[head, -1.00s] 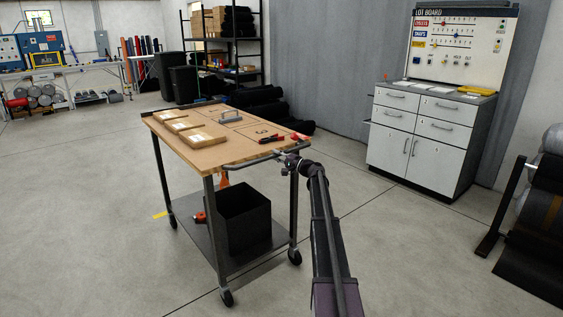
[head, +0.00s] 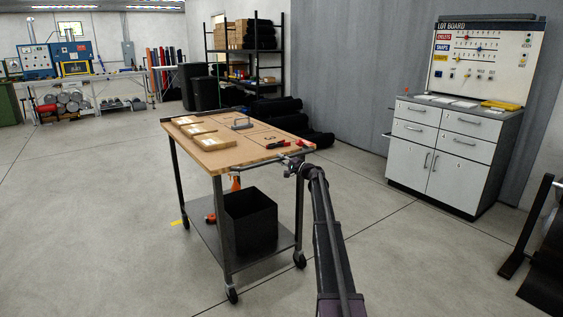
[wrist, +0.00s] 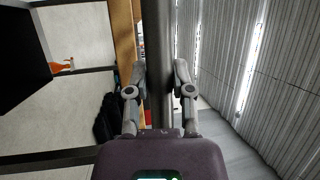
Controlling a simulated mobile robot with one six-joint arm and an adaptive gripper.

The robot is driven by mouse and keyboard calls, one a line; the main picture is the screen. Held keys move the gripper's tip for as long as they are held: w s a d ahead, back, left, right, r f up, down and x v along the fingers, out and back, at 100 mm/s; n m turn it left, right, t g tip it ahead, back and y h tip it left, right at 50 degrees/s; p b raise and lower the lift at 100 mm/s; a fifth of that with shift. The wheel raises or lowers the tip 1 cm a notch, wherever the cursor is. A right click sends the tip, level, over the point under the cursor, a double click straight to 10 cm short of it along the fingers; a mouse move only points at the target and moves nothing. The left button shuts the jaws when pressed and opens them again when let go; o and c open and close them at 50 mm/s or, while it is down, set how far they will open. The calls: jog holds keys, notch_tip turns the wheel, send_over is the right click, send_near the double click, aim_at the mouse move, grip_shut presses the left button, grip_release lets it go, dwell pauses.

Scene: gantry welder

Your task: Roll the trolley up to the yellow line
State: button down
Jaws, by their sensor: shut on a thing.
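The trolley (head: 255,158) has a tan wooden top, dark metal legs, a lower shelf and black castors, and stands upright on the floor. My gripper (head: 297,166) is at the near right end of its grey push handle (head: 265,163). In the wrist view, the fingers of my gripper (wrist: 159,80) close on both sides of the handle bar (wrist: 157,40). A short piece of yellow line (head: 177,222) shows on the floor just left of the lower shelf. The trolley hides any further part of it.
The trolley carries flat boxes (head: 208,144), red-handled pliers (head: 278,144) and a black bin (head: 250,222). A white cabinet (head: 455,173) stands right, with black rolls (head: 275,108) and shelving (head: 243,72) behind. The floor left of the trolley is clear.

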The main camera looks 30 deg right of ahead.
jog(key=shift+a, duration=0.15)
jog(key=shift+c, duration=2.4)
grip_release()
